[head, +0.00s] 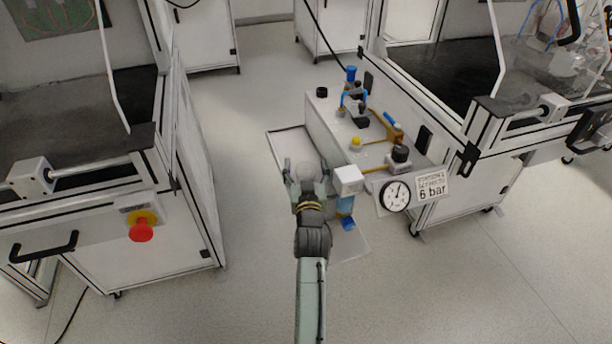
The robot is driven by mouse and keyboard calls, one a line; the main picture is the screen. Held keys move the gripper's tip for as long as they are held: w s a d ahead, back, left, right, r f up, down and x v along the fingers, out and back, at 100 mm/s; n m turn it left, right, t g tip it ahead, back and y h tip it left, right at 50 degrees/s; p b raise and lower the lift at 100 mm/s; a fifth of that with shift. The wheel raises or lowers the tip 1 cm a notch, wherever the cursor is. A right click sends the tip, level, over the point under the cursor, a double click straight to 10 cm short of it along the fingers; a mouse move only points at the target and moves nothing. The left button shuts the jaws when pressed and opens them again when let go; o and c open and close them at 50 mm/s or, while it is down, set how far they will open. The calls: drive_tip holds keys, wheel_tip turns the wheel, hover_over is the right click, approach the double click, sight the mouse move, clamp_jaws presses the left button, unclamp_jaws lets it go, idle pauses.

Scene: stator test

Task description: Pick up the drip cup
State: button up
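My gripper (306,166) is in the middle of the head view, beside the left side of the white bench unit. Its two fingers are spread apart and point away from me. A rounded pale grey shape (308,171) shows between the fingers. It may be the drip cup, but I cannot tell for sure, nor whether the fingers touch it. A small black round cup-like thing (322,92) stands on the far left corner of the unit's top.
The white unit (325,128) carries valves, pipes and a pressure gauge (394,196) with a 6 bar sign (432,187). A cabinet with a red stop button (142,231) stands left; floor between is clear.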

drive_tip(key=c, duration=1)
drive_tip(key=shift+r, duration=0.1)
